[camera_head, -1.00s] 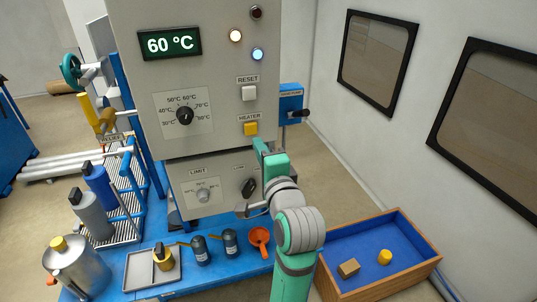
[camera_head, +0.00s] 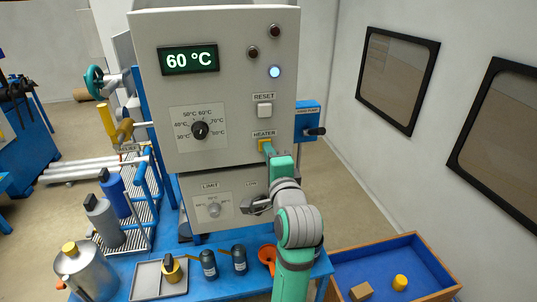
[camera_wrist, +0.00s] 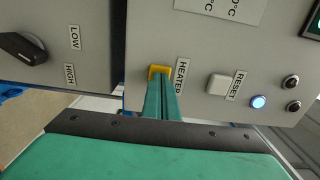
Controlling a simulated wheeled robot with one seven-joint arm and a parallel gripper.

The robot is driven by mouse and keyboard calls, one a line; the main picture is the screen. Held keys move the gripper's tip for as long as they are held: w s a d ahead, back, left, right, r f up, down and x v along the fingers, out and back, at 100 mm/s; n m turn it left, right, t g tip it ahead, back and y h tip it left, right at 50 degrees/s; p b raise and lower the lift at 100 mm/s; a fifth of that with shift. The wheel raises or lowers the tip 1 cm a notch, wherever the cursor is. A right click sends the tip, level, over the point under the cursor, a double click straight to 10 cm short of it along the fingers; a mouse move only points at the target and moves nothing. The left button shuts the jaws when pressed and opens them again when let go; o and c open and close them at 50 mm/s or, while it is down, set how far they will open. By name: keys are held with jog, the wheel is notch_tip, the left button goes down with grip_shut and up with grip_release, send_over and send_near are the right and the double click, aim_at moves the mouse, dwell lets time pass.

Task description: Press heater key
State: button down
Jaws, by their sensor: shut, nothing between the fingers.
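The yellow heater key (camera_head: 264,142) sits on the grey panel above its lower section, under the HEATER label (camera_head: 264,133). In the wrist view the key (camera_wrist: 160,69) shows as a yellow rim around the fingertips. My gripper (camera_head: 268,149) is shut and empty, its green fingertips at the key's face. In the wrist view the closed fingers (camera_wrist: 160,78) cover most of the key and appear to touch it. How deep the key is pushed cannot be told. The display (camera_head: 189,60) reads 60 °C. The left lamp (camera_head: 253,52) is dark.
The white RESET button (camera_head: 265,111) is just above the heater key. A blue-white lamp (camera_head: 274,72) is lit. A dark selector knob (camera_wrist: 22,48) is on the lower section. A blue-lined wooden tray (camera_head: 385,270) lies at the lower right.

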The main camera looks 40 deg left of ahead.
jog(key=shift+w+a, duration=0.15)
jog(key=shift+a, duration=0.35)
jog(key=shift+d, duration=0.1)
jog(key=v, duration=1.4)
jog(key=shift+d, duration=0.2)
jog(key=shift+w, duration=0.15)
